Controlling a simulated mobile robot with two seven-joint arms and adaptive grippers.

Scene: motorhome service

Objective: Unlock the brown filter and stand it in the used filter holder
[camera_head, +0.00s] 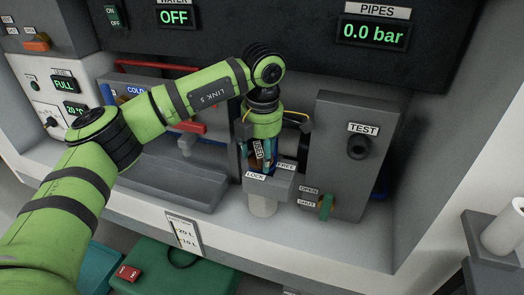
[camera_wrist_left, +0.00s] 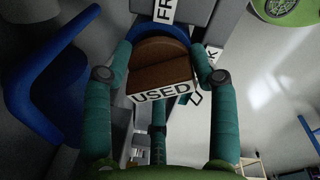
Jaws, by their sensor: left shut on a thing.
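The brown filter (camera_wrist_left: 158,66) with its USED label lies between the teal fingers of my left gripper (camera_wrist_left: 164,56) in the left wrist view. In the head view my left gripper (camera_head: 263,152) points down over the grey filter housing (camera_head: 283,184) and is shut on the filter, which is mostly hidden by the fingers. The housing carries LOCK (camera_head: 256,176) and FREE (camera_head: 286,166) labels. A blue ring (camera_wrist_left: 185,38) shows around the filter. I cannot make out the used filter holder. My right gripper is not in view.
A grey TEST panel (camera_head: 345,175) with a green OPEN/SHUT handle (camera_head: 326,206) stands close right of the housing. A grey trough (camera_head: 170,178) lies to the left. A white cylinder (camera_head: 504,228) stands on a grey block at far right. A green case (camera_head: 170,272) is below.

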